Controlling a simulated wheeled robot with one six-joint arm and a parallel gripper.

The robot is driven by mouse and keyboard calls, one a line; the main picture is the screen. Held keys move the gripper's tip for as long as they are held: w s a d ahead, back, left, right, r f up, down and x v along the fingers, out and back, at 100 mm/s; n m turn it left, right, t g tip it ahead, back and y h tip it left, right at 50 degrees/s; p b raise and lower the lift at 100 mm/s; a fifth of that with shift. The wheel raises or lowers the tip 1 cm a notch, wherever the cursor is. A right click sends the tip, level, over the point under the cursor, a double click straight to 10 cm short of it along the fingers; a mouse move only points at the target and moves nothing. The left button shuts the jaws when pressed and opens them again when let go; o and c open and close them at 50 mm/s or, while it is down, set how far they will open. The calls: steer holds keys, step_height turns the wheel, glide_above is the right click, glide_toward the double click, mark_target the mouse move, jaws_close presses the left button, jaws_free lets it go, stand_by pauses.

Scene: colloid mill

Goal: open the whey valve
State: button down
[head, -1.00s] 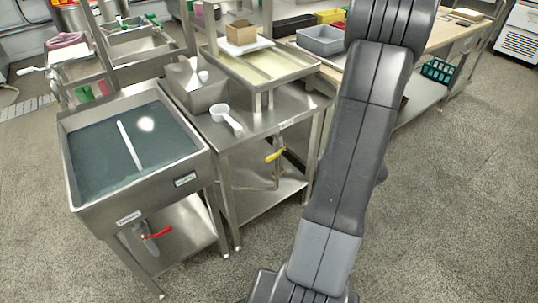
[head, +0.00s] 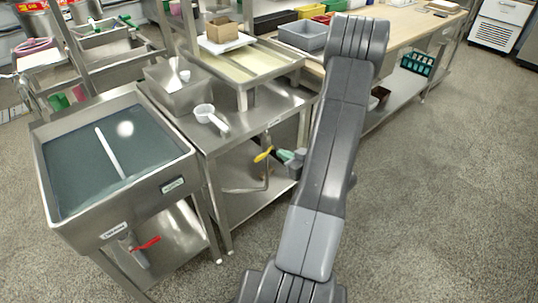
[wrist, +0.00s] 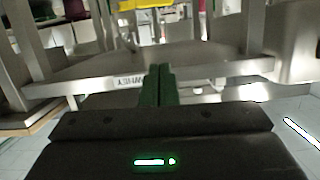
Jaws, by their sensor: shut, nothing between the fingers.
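A valve with a yellow handle (head: 263,154) sits on a pipe under the front edge of the steel drain table; the yellow handle also shows at the top of the wrist view (wrist: 142,4). A second valve with a red handle (head: 146,244) hangs under the liquid-filled vat. The label texts are too small to read, so I cannot tell from them which is the whey valve. My gripper (head: 283,156) is just right of the yellow handle; contact cannot be told. Its green fingers (wrist: 158,84) are together and empty in the wrist view.
The steel vat (head: 185,157) stands left of the drain table (head: 240,128), whose legs and lower shelf frame the yellow-handled valve. A white scoop (head: 204,113) lies on top. A long wooden bench (head: 393,43) runs behind. The floor at right is clear.

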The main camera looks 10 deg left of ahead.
glide_above(265, 154)
steer(key=s, duration=0.3)
step_height(265, 154, down, 2)
steer(key=shift+w+d+f+b, duration=0.15)
steer(key=shift+f+b, duration=0.3)
steer(key=shift+f, duration=0.65)
steer(key=shift+w+d+f+b, duration=0.15)
steer(key=shift+f+b, duration=0.25)
steer(key=shift+f, duration=0.7)
steer(key=shift+a, duration=0.1)
